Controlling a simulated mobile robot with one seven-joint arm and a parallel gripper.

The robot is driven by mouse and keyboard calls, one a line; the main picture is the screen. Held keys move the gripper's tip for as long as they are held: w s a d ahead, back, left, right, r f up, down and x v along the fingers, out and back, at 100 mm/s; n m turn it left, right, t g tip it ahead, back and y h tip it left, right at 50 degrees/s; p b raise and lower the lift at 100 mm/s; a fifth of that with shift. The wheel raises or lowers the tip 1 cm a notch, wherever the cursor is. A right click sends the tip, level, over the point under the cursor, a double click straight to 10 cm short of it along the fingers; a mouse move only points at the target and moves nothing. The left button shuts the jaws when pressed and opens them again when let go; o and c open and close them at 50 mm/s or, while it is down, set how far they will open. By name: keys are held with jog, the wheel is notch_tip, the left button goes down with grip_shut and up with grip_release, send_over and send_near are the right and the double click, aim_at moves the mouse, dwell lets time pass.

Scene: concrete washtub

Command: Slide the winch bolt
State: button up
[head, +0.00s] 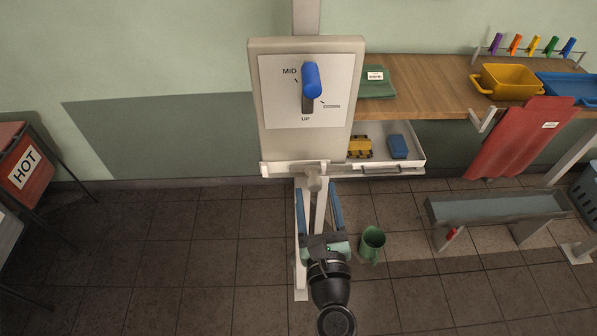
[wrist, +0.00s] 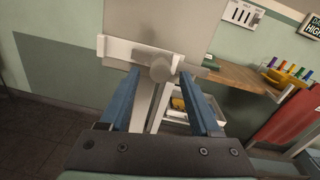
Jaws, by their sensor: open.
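The winch bolt appears to be the pale horizontal bar with a round knob (head: 314,183) along the bottom edge of an upright grey panel (head: 356,62). The knob also shows in the wrist view (wrist: 163,69), at the top middle. My gripper (head: 316,190) is open and empty, with one blue finger to each side of the knob in both views. I cannot tell whether the fingertips reach level with the knob; no contact is visible. A blue lever (head: 312,82) stands on the panel face among the labels MID and UP.
An open white drawer (head: 416,158) with a yellow and a blue item sits right of the panel, below a wooden counter (head: 430,85). A green mug (head: 372,243) stands on the floor right of my arm. A grey trough (head: 500,207) is farther right.

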aim_at(315, 190)
jog(key=shift+s, duration=1.85)
